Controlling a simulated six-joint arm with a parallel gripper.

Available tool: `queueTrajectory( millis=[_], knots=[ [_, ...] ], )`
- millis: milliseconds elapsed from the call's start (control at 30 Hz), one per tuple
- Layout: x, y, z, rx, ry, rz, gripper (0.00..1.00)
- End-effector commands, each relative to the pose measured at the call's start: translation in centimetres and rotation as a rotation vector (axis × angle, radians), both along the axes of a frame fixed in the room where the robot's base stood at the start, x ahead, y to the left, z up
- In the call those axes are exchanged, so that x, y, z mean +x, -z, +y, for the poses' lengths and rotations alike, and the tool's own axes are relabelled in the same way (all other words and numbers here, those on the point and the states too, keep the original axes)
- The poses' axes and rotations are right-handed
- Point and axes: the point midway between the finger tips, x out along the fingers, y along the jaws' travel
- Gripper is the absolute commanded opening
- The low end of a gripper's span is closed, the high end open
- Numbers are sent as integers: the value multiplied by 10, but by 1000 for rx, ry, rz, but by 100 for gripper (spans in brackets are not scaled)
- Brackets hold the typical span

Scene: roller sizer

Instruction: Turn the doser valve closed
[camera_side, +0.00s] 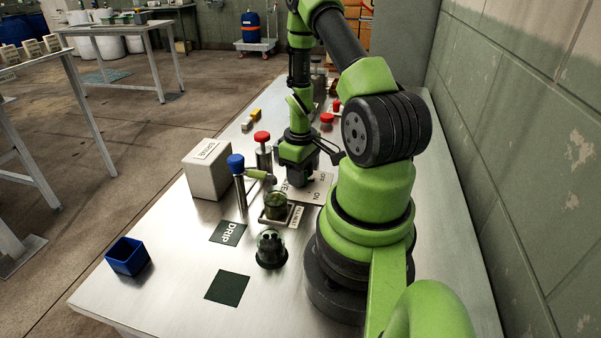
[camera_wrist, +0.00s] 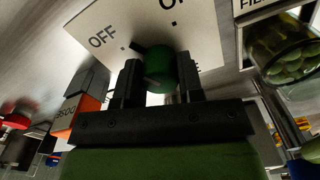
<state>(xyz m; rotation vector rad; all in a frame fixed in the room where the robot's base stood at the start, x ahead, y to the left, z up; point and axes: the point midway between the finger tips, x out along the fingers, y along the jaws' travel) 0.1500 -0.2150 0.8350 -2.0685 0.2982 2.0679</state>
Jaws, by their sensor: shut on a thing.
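A round green knob (camera_wrist: 159,69) sits on a white plate (camera_wrist: 199,22) marked OFF and, partly cut off, ON. A short dark pointer (camera_wrist: 138,47) sticks out of the knob toward the OFF side. In the wrist view my gripper (camera_wrist: 160,76) is shut on the knob, one dark finger on each side. In the side view my gripper (camera_side: 299,180) is low over the same white plate (camera_side: 318,188), with ON and OFF partly visible. My arm hides the knob there.
A glass jar with green contents (camera_side: 276,207) stands close left of the plate; it also shows in the wrist view (camera_wrist: 285,55). Nearby are a blue-topped post (camera_side: 238,180), red-topped post (camera_side: 263,150) and white box (camera_side: 207,172). A blue bin (camera_side: 127,257) stands front left.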

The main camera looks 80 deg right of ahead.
Motion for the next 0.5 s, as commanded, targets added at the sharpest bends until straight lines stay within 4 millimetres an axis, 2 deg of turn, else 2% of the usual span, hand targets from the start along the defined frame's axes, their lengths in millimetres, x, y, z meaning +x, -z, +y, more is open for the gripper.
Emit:
queueTrajectory(
  millis=[200, 500],
  knots=[
    [-1, 0, 1, 4, -150, 2, 11],
    [-1, 0, 1, 4, -270, 2, 11]
  ],
)
